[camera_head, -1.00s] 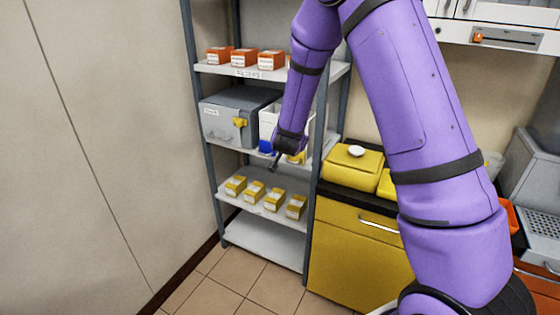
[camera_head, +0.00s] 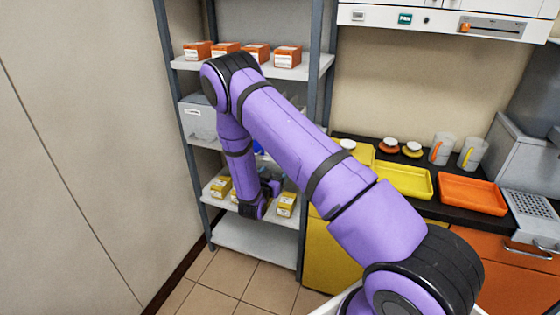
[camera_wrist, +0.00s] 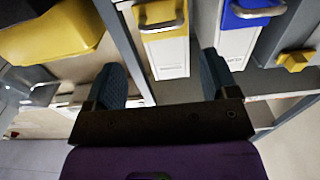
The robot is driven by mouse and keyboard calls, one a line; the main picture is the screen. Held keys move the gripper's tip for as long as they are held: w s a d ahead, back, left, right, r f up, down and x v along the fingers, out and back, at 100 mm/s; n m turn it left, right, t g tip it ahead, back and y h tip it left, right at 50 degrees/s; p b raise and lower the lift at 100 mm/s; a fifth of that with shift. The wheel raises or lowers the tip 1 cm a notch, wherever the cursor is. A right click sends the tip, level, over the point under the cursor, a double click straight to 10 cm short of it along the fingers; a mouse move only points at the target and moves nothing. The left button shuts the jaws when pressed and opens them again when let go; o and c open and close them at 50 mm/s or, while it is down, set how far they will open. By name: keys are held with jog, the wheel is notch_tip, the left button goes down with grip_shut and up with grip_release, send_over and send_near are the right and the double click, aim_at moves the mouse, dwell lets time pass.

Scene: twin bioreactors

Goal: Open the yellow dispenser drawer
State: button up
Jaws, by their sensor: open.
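The yellow dispenser drawer (camera_wrist: 160,14), with a metal bar handle, is at the top of the wrist view on a white dispenser body (camera_wrist: 168,55). The blue drawer (camera_wrist: 245,14) of a second white dispenser is to its right. My gripper (camera_wrist: 163,80) is open and empty. Its two dark fingers stand on either side of the yellow dispenser in the picture, and I see no contact with the handle. In the head view my gripper (camera_head: 260,202) hangs low in front of the shelf rack. There my arm hides the yellow dispenser, and only a bit of blue (camera_head: 258,147) shows.
A grey box (camera_head: 198,120) shares the middle shelf; its yellow latch (camera_wrist: 296,60) shows in the wrist view. Yellow cartons (camera_head: 286,204) stand on the shelf below, orange cartons (camera_head: 288,56) above. A dark counter with a yellow tray (camera_head: 403,180) and orange tray (camera_head: 472,194) is right of the rack.

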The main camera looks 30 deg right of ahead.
jog(key=x, duration=0.9)
jog(key=shift+w+d, duration=0.25)
jog(key=shift+d, duration=0.05)
jog(key=c, duration=1)
jog(key=v, duration=1.1)
jog(key=shift+s, duration=0.1)
jog(key=o, duration=1)
jog(key=shift+d, duration=0.1)
